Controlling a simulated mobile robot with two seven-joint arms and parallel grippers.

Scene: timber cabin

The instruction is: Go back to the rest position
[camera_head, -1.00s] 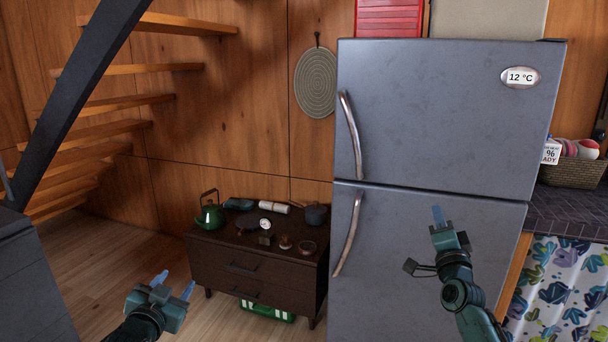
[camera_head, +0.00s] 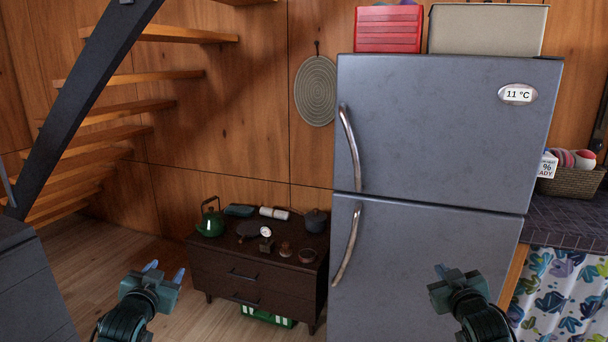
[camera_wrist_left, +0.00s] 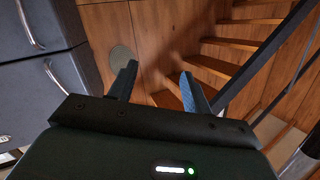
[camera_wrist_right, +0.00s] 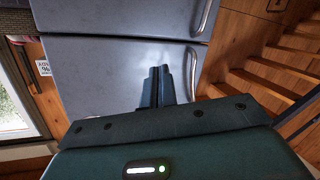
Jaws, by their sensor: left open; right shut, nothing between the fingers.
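My left gripper (camera_head: 164,272) is low at the left of the head view, in front of the wooden floor. It is open and empty, and its two parted fingers show in the left wrist view (camera_wrist_left: 158,88). My right gripper (camera_head: 439,270) is low at the right, in front of the lower fridge door. It is shut with nothing in it, and its fingers lie together in the right wrist view (camera_wrist_right: 160,86). The two grippers stand at about the same height, apart from each other.
A grey fridge (camera_head: 440,130) stands ahead, with a red crate (camera_head: 388,30) and a beige box (camera_head: 487,30) on top. A dark low cabinet (camera_head: 250,275) bears a green kettle (camera_head: 211,222) and small items. Stairs (camera_head: 120,105) are at left, a counter (camera_head: 570,220) at right.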

